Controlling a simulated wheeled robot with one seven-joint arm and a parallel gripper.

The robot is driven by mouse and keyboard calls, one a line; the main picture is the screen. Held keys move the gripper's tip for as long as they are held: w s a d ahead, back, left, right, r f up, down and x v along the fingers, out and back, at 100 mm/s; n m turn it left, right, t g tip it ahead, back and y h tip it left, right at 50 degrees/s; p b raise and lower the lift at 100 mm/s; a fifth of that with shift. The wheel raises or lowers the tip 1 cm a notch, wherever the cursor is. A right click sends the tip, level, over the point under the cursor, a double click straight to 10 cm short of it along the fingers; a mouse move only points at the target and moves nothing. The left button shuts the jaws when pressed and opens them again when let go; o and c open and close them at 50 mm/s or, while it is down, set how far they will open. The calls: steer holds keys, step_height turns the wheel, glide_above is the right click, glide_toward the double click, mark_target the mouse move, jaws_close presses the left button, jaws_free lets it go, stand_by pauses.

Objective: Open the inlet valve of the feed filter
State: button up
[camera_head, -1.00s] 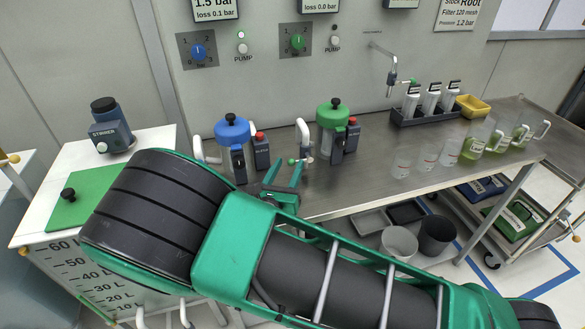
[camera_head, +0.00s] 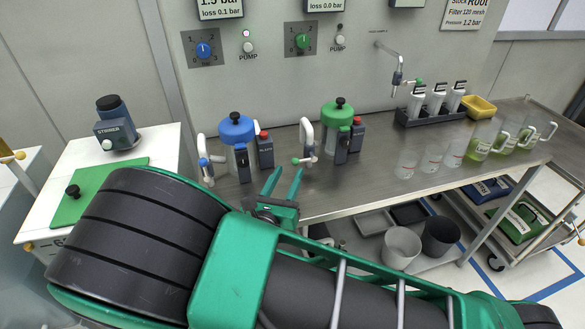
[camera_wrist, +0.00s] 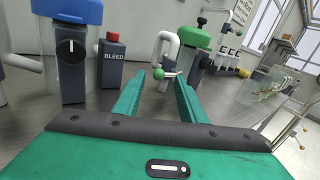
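Two filters stand on the steel bench: one with a blue lid (camera_head: 236,127), one with a green lid (camera_head: 337,113). A white bent pipe with a blue valve handle (camera_head: 203,162) is left of the blue filter. A similar white pipe (camera_head: 306,132) with a green-knobbed valve handle (camera_head: 296,160) is left of the green filter. I cannot read which is the feed filter. My gripper (camera_head: 288,170) is open and empty, in front of the bench between the filters. In the wrist view the green knob (camera_wrist: 159,74) appears between the fingertips, beyond them; contact is not visible.
A red-topped bleed block (camera_head: 264,149) stands beside the blue filter. Cups and jugs (camera_head: 485,140) stand at the bench's right. A stirrer (camera_head: 115,128) is on the white tank at left. Pump dials (camera_head: 203,50) are on the wall.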

steer(key=shift+v, duration=4.1)
steer(key=shift+r, duration=0.1)
steer(key=v, duration=1)
steer(key=shift+s+a, duration=0.15)
steer(key=shift+s, duration=0.15)
